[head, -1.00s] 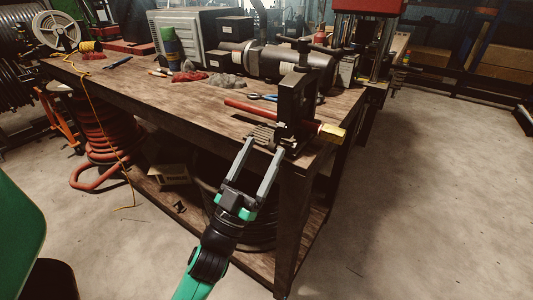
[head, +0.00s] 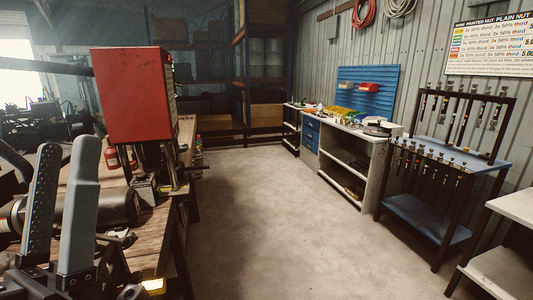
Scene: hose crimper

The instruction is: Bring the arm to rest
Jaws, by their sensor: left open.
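My left gripper (head: 62,212) is at the lower left of the head view, close to the camera. Its two long grey fingers point up and stand apart, with nothing between them. It covers part of the wooden workbench (head: 152,240) and part of a dark cylinder (head: 118,205) lying there. A small yellow piece (head: 153,286) shows at the bottom edge, beside the gripper's base. My right gripper is not in view.
A red machine (head: 133,95) stands on the bench behind the gripper. Open concrete floor (head: 260,225) lies to the right. A blue rack with hanging tools (head: 440,165) and a side bench (head: 350,150) line the right wall.

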